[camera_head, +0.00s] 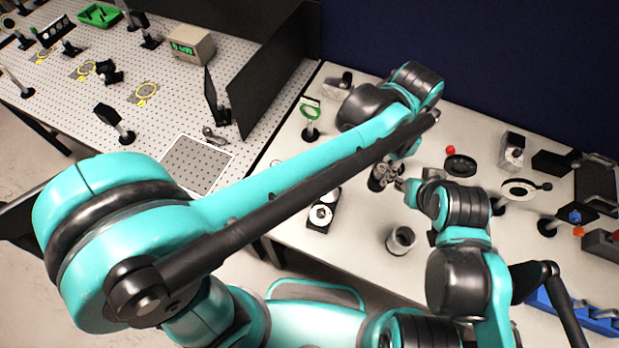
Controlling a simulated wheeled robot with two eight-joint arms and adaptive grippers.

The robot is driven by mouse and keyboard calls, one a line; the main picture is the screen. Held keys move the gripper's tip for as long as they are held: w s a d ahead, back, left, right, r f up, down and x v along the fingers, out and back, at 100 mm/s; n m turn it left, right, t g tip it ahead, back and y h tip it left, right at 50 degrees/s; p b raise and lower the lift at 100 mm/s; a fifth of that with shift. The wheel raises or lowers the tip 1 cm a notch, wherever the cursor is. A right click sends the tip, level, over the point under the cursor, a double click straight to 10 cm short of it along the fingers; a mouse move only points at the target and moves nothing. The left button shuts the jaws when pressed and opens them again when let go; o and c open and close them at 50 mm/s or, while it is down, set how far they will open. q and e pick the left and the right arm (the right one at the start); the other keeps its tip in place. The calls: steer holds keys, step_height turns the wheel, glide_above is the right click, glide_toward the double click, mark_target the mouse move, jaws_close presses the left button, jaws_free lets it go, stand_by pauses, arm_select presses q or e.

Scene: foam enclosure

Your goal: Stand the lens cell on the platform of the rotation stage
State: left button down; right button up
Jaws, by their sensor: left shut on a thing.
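My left gripper (383,177) is low over the right-hand table, beyond my own long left arm. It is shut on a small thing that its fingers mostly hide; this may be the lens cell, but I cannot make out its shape. A black base with a pale round top (321,212), which looks like the rotation stage, lies on the table to the left of and nearer than the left gripper. The gripper is apart from it. My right gripper (402,186) points left, close beside the left one; its fingers are too small to read.
A grey hollow cylinder (400,240) stands at the table's front. Table lies bare around the cylinder.

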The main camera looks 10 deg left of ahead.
arm_select(q)
steer(key=a+f+b, duration=0.1)
steer(key=a+f, duration=0.2)
steer(key=w+a+f+b, duration=0.1)
steer(key=a+f, duration=0.3)
steer(key=w+a+f+b, duration=0.1)
steer(key=a+f, duration=0.3)
steer(key=shift+a, duration=0.15)
steer(key=shift+s+b, duration=0.1)
steer(key=shift+b, duration=0.2)
steer(key=c, duration=1.6)
jaws_free()
steer(key=shift+f, duration=0.15)
steer(key=o, duration=0.5)
steer(key=shift+c, duration=0.2)
